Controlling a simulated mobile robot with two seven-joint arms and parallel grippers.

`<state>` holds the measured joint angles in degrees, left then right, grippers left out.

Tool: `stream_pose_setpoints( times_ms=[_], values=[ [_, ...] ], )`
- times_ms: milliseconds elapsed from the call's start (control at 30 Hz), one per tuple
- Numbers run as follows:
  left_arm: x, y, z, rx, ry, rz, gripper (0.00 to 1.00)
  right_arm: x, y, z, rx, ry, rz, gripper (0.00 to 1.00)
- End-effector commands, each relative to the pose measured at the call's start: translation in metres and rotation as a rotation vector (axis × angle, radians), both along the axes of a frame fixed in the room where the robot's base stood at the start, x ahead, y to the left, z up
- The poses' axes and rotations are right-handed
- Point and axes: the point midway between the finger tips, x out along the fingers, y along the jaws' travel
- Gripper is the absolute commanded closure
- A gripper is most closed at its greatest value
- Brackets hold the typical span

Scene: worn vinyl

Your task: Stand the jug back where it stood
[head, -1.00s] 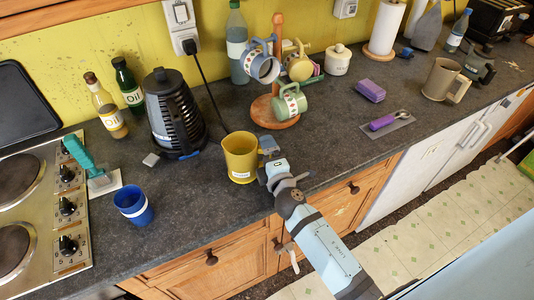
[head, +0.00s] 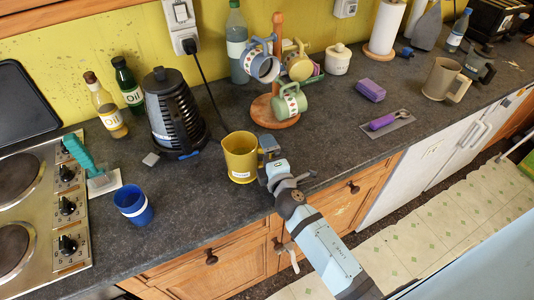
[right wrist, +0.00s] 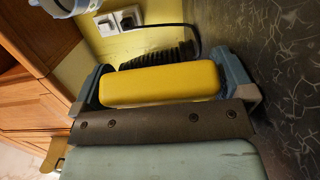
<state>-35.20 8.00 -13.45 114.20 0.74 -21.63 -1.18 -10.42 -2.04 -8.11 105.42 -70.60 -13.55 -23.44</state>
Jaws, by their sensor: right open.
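The yellow jug (head: 240,158) with a white label stands upright on the dark worktop near its front edge, in the head view. My right gripper (head: 268,160) is at the jug's right side, where the handle would be. In the right wrist view, the jug's yellow part (right wrist: 160,84) lies between the two blue-grey fingers of the right gripper (right wrist: 165,88). The gripper is open around it. The handle is mostly hidden by the gripper in the head view. My left gripper is not in view.
A dark kettle (head: 172,112) stands behind left of the jug, and a blue cup (head: 133,204) to its front left. A mug tree (head: 278,50) with mugs stands behind right. A beige jug (head: 440,80) is farther right.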

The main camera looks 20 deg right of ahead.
Motion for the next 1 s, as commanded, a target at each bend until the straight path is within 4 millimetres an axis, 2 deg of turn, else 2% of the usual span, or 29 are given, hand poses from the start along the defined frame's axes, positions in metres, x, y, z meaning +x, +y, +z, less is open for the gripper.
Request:
stream_pose_setpoints(
  times_ms=[1000],
  values=[
    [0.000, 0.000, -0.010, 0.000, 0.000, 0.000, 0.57, -0.041, 0.004, -0.001, 0.001, 0.000, 0.000, 0.00]
  ],
)
